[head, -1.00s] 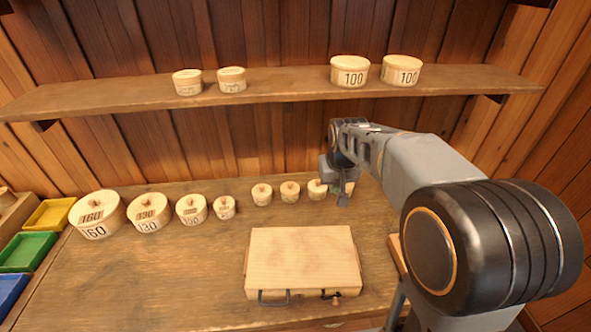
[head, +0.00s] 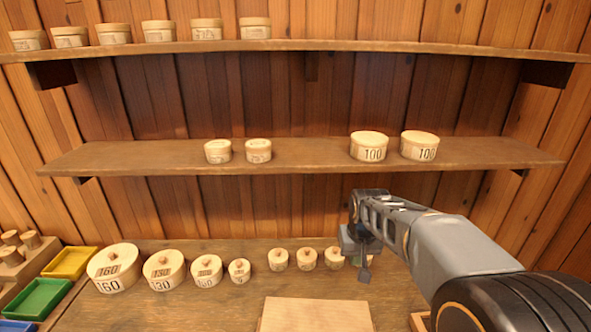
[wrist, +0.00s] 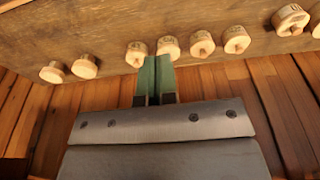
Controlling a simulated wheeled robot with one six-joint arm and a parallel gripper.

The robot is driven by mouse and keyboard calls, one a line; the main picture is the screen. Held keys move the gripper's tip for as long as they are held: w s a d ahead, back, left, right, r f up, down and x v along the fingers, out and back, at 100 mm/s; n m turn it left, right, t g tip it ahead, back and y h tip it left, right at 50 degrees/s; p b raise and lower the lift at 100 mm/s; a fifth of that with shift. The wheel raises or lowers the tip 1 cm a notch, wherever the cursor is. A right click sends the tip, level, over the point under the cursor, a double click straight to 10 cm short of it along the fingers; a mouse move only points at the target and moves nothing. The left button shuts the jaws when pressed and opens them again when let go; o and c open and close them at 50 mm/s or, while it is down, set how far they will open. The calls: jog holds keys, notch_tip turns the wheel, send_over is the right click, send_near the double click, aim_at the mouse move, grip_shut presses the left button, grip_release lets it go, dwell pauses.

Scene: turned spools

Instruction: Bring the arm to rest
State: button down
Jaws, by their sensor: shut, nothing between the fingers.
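My gripper (head: 364,272) hangs above the back right of the workbench (head: 215,304), in front of the right end of a row of small wooden spools. In the wrist view its two green fingers (wrist: 154,78) lie together with nothing between them. The small spools, such as the one partly beside my gripper (head: 334,258), stand on the bench. My forearm reaches in from the lower right and hides part of the bench and back wall.
Larger numbered spools, including the 160 (head: 114,267), stand at the bench's left. Yellow (head: 70,263) and green (head: 38,299) trays lie further left. A pale wooden box (head: 315,314) sits at front centre. The middle shelf (head: 300,156) holds round boxes; an upper shelf (head: 400,45) holds several more.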

jog(key=s+r+t, duration=0.2)
jog(key=s, duration=1.3)
jog(key=shift+s+r+t, duration=0.25)
jog(key=shift+r+t, duration=0.05)
